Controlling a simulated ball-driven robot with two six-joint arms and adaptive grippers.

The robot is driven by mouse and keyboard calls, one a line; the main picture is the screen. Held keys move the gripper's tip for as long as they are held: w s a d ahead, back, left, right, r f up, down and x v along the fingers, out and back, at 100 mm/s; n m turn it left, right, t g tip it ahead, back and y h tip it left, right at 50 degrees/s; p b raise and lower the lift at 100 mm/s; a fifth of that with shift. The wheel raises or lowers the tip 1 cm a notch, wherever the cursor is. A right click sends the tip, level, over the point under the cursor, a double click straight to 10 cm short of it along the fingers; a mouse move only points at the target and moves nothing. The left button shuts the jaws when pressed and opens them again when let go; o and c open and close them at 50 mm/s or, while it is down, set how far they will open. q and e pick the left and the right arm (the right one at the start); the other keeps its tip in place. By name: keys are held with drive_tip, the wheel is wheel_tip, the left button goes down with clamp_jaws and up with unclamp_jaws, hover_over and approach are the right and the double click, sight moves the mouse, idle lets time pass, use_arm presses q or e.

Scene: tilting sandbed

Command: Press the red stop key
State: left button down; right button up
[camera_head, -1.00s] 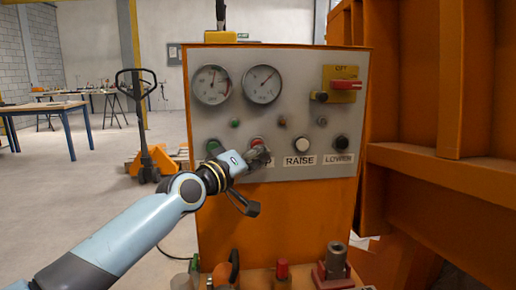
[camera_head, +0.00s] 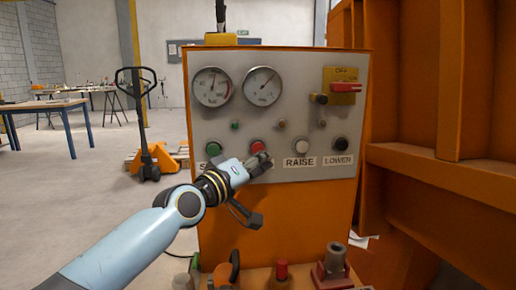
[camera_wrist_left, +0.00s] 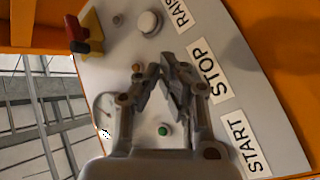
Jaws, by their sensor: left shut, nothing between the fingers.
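The red stop key (camera_head: 257,146) sits on the grey control panel (camera_head: 290,118), between the green start key (camera_head: 214,148) and the white raise key (camera_head: 301,146). My left gripper (camera_head: 264,160) is shut and empty. Its fingertips are just below and right of the red key in the head view and cover most of the STOP label there. I cannot tell whether they touch the panel. In the left wrist view the shut fingers (camera_wrist_left: 165,66) lie beside the STOP label (camera_wrist_left: 203,78) and hide the red key. My right gripper is not in view.
The black lower key (camera_head: 340,143) is at the panel's right. Two gauges (camera_head: 237,86) and a red-handled switch (camera_head: 344,87) are above. A red knob (camera_head: 282,271) and other fittings stand on the ledge below. An orange steel frame (camera_head: 440,100) rises at the right.

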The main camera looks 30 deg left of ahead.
use_arm(q)
drive_tip(key=s+d, duration=0.1)
drive_tip(key=s+d+p, duration=0.1)
drive_tip(key=s, duration=0.1)
drive_tip(key=shift+d, duration=0.15)
idle(0.8)
